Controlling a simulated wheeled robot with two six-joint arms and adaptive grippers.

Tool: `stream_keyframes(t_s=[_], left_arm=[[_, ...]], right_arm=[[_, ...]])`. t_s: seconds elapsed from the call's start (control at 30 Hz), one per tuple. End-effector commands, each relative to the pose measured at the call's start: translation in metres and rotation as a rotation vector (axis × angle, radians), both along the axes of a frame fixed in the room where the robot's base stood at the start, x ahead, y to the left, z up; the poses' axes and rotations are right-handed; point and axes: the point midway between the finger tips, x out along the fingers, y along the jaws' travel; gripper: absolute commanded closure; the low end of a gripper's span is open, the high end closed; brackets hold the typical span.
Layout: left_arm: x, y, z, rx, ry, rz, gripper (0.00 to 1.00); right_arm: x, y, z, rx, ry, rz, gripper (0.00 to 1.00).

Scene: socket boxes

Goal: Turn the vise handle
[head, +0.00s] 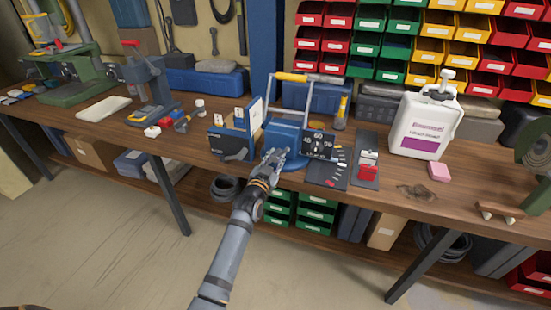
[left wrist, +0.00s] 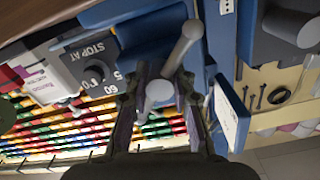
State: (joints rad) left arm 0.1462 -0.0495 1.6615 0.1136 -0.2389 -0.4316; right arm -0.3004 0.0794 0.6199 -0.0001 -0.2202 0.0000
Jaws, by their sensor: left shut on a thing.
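The blue vise (head: 287,132) stands near the front edge of the workbench. My left gripper (head: 273,158) reaches up to its front from below and hides most of the handle in the head view. In the left wrist view the vise's blue body (left wrist: 135,14) is at the top. The grey vise handle (left wrist: 183,44) is a bar with a rounded end, slanting down between the fingers. My left gripper (left wrist: 161,80) is shut on the handle, one finger on each side. My right gripper is not in view.
Right of the vise is a dial box (head: 319,145) marked with numbers; it also shows in the left wrist view (left wrist: 88,68). A dark blue box (head: 229,143) stands close on the left. A white jug (head: 424,125) and pink block (head: 438,171) are further right. Coloured bins (head: 410,50) hang behind.

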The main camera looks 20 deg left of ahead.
Motion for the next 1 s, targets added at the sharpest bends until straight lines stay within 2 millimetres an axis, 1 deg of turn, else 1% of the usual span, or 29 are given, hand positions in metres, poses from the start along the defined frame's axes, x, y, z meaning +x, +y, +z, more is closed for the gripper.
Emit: stream_keyframes(t_s=[0.03,0.67,0.7,0.83,0.87,1.0], left_arm=[[-0.0011,-0.0004,-0.0060,-0.001,0.012,-0.001,1.00],[-0.0011,-0.0004,-0.0061,-0.002,0.013,-0.001,1.00],[-0.0011,-0.0004,-0.0061,-0.002,0.013,-0.001,0.72],[-0.0007,-0.0003,-0.0044,-0.001,0.009,-0.001,0.54],[-0.0007,-0.0003,-0.0039,-0.001,0.008,-0.001,0.52],[-0.0004,-0.0002,-0.0025,-0.001,0.005,-0.001,0.52]], right_arm=[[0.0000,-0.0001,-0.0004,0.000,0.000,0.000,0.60],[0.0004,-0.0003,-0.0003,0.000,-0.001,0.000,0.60],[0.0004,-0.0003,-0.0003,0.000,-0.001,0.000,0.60],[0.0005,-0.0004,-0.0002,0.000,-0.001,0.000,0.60],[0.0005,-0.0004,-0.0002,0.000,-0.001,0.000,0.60],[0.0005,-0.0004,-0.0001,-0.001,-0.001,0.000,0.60]])
